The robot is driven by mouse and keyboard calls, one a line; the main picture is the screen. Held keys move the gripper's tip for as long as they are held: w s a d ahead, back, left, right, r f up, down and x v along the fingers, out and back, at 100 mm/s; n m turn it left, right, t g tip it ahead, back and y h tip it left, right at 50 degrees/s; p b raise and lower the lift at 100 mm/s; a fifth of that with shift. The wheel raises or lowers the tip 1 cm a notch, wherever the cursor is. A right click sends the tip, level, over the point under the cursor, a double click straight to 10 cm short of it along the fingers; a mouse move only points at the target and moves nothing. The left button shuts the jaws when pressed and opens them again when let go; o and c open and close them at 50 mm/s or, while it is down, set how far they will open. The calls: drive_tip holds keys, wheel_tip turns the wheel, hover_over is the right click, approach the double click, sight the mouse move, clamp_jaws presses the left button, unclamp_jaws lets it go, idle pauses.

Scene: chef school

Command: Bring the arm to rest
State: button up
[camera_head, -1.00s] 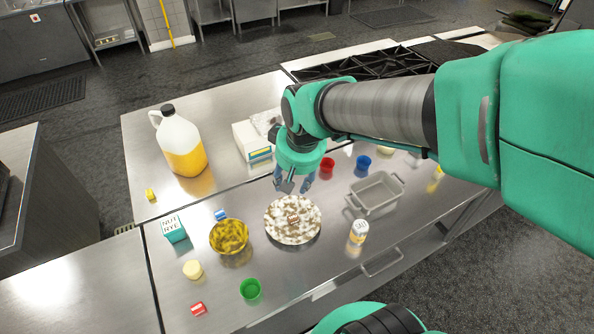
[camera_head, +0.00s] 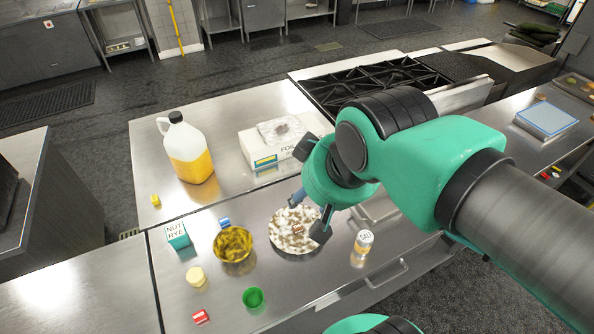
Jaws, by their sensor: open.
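My gripper (camera_head: 309,216) is open and points down over the steel counter (camera_head: 205,280). Its fingers stand apart, in front of the right part of a speckled white-and-brown plate (camera_head: 283,243). A small brown-red piece lies on the plate between the fingers in this view; I see nothing held. My teal and grey arm reaches in from the right and hides part of the counter and most of a grey tray (camera_head: 374,213).
Around the plate stand a yellow-brown bowl (camera_head: 233,245), a salt can (camera_head: 362,246), a green cup (camera_head: 253,298) and a teal box (camera_head: 177,235). Behind are a jug (camera_head: 188,150), a white box (camera_head: 262,150) and the stove (camera_head: 365,84). The front left counter is mostly clear.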

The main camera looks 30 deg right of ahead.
wheel_tip(320, 180, down, 6)
drive_tip(key=b, duration=0.5)
drive_tip(key=shift+r+b, duration=0.15)
drive_tip(key=shift+b, duration=0.15)
